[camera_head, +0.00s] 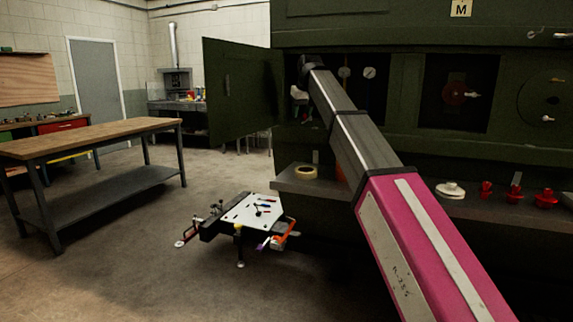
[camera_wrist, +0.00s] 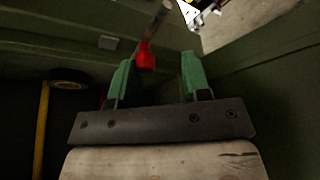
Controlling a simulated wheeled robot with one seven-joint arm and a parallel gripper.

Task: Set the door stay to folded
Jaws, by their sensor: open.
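My gripper (camera_wrist: 157,72) shows in the wrist view with two green fingers, apart and open. A thin rod with a red end (camera_wrist: 146,56), which looks like the door stay, lies just beyond and between the fingertips, nearer the left finger. I cannot tell whether a finger touches it. In the head view, the dark green door (camera_head: 238,92) stands swung open to the left of the cabinet opening. My arm reaches up to this opening, and my gripper (camera_head: 299,93) is small and dark beside the door's hinge side. The stay cannot be made out there.
The green cabinet (camera_head: 400,25) fills the right, with a ledge (camera_head: 330,187) holding a tape roll (camera_head: 306,172) and red fittings (camera_head: 486,190). A low tool cart (camera_head: 250,212) stands below. A wooden bench (camera_head: 90,137) is at left, with open floor between.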

